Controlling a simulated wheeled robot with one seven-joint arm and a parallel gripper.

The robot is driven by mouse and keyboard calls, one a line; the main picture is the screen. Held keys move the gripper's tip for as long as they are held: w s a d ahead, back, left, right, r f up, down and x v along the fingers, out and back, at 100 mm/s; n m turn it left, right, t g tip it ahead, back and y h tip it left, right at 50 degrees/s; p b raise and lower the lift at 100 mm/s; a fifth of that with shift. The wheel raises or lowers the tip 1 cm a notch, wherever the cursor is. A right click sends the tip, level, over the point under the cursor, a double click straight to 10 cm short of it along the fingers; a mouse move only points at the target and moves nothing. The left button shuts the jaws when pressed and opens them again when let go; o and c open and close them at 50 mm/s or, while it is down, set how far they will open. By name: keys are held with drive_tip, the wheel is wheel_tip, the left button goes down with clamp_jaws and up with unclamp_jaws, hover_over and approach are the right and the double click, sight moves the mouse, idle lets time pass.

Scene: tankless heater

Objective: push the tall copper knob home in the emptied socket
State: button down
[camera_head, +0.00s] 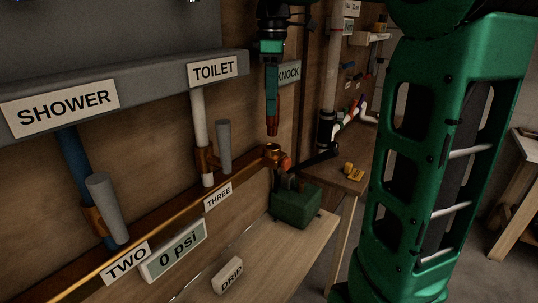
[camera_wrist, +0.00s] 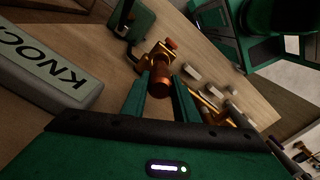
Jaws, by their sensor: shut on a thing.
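My gripper (camera_head: 272,98) points down in the head view and is shut on the tall copper knob (camera_head: 272,122). The knob hangs about upright below the fingers. In the wrist view the copper knob (camera_wrist: 160,80) shows between the two green fingers of my gripper (camera_wrist: 160,92). The brass socket (camera_head: 272,149) sits at the far end of the copper pipe, below the knob. A gap shows between them in the head view. The socket (camera_wrist: 158,53) also shows in the wrist view, beyond the knob, which partly covers it.
Grey cylinders stand on the copper pipe near the THREE label (camera_head: 218,195) and the TWO label (camera_head: 125,262). A green block (camera_head: 296,208) with several upright items stands on the bench below the socket. The KNOCK sign (camera_head: 289,73) is on the wall behind my gripper.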

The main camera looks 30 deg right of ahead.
sight(271, 118)
drive_tip(key=shift+f, duration=0.1)
idle(0.6)
drive_tip(key=shift+f, duration=1.15)
drive_tip(key=shift+f, duration=1.25)
idle(1.8)
drive_tip(key=c, duration=1.3)
unclamp_jaws()
drive_tip(key=shift+c, duration=0.2)
wheel_tip(271, 118, up, 11)
drive_tip(key=shift+w+f, duration=0.1)
drive_tip(key=shift+w, duration=0.05)
